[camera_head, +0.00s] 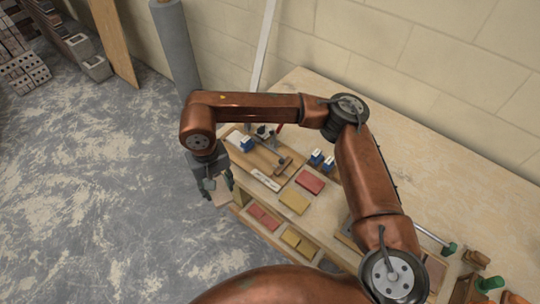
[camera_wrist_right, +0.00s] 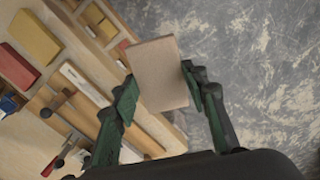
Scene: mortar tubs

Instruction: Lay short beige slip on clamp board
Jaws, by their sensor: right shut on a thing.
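In the head view the slip (camera_head: 221,197) shows only partly below the fingers, beside the left end of the bench. The clamp board (camera_head: 262,161), a wooden board with blue-and-metal clamps, lies on the bench to the right of the gripper. It also shows in the right wrist view (camera_wrist_right: 83,103). My left gripper is not in view.
A red slip (camera_head: 309,182) and a yellow slip (camera_head: 294,202) lie on the bench (camera_head: 420,165). Red slips (camera_head: 263,217) and yellow slips (camera_head: 299,243) sit in lower front compartments. A grey roll (camera_head: 175,45) stands by the wall. Open floor lies to the left.

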